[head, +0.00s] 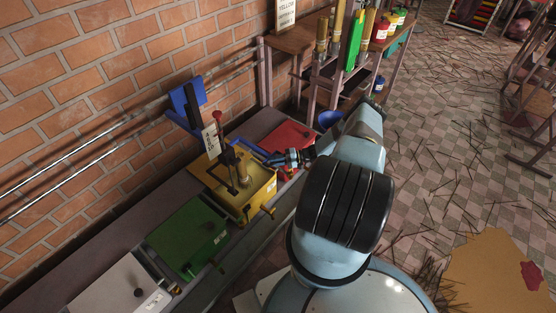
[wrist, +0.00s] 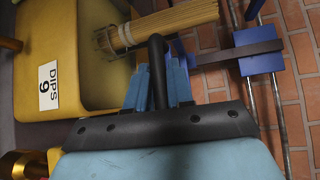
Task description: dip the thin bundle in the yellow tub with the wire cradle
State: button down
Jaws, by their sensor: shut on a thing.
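The yellow tub (head: 213,175) stands on the bench by the brick wall. It also fills the upper left of the wrist view (wrist: 92,85), with a white label reading "DIPS 9" (wrist: 48,85). A bundle of thin tan sticks (wrist: 172,22) has its lower end in the wire cradle (wrist: 108,41) at the tub. How deep the end sits cannot be told. My gripper (wrist: 158,75) has its blue fingers shut on a dark bent handle (wrist: 156,52) beside the bundle.
A green tub (head: 185,235) and a white tub (head: 115,285) stand nearer, a red one (head: 288,137) beyond. A blue bracket (head: 188,97) and a red-knobbed lever (head: 216,118) rise behind the yellow tub. Upright bundles (head: 338,30) stand at the back rack.

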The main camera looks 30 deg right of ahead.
jog(key=shift+s+f, duration=0.3)
jog(key=shift+f, duration=0.1)
jog(key=c, duration=1.3)
grip_release()
jog(key=shift+f, duration=0.15)
jog(key=shift+o, duration=1)
jog(key=shift+w+r, duration=0.1)
jog(key=shift+r, duration=0.15)
jog(key=v, duration=1.3)
jog(key=shift+d, duration=0.35)
